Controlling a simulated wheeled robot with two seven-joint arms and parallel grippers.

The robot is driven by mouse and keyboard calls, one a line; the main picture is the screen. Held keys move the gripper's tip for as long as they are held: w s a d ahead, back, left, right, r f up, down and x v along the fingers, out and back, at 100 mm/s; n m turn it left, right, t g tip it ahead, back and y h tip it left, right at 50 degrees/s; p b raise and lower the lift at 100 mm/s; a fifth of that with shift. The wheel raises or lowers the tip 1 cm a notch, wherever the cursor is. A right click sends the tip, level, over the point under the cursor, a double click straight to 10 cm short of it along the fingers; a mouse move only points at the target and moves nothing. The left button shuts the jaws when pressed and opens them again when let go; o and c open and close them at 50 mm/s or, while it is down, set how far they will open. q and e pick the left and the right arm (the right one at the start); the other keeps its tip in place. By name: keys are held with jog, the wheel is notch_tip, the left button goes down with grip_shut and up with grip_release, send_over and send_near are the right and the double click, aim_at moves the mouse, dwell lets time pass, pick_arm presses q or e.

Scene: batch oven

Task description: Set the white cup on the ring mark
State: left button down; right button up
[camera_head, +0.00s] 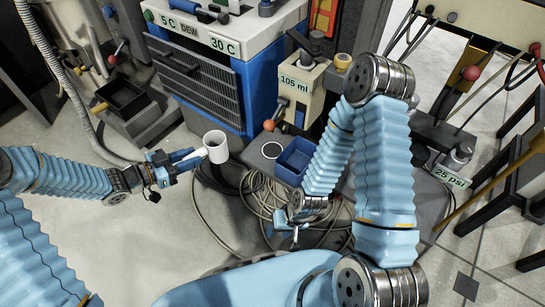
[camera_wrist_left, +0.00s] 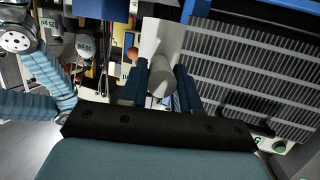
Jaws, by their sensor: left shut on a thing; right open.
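The white cup (camera_head: 216,151) is upright and held in the air by its side handle. My left gripper (camera_head: 189,157) is shut on that handle. In the left wrist view the white cup (camera_wrist_left: 166,35) is beyond the fingertips, with the round handle between the two blue fingers. The ring mark (camera_head: 262,150) is a thin white circle on a grey stand, a short way right of the cup and apart from it. My right gripper (camera_head: 291,229) is open and empty, low in the middle of the head view, below the blue tray.
A blue open tray (camera_head: 296,159) stands just right of the ring mark. Behind them is a dispenser labelled 105 ml (camera_head: 302,86) with an orange knob. A blue cabinet (camera_head: 200,84) with a grille stands behind the cup. Coiled hoses lie on the floor below the stand.

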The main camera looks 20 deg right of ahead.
aim_at(219, 160)
pick_arm(q)
jog(key=shift+m+g, duration=0.7)
jog(key=x, duration=0.5)
jog(key=s+r+b+x, duration=0.1)
jog(key=x, duration=0.5)
jog(key=d+r+b+x, duration=0.1)
jog(key=x, duration=0.5)
jog(key=shift+s+d+r, duration=0.15)
jog(key=shift+s+r, duration=0.1)
jog(key=shift+s, duration=0.1)
jog(key=shift+w+d+f+b, duration=0.15)
jog(key=shift+f+b, duration=0.45)
jog(key=shift+f, duration=1.1)
jog(key=shift+f, duration=0.2)
jog(key=c, duration=0.8)
grip_release()
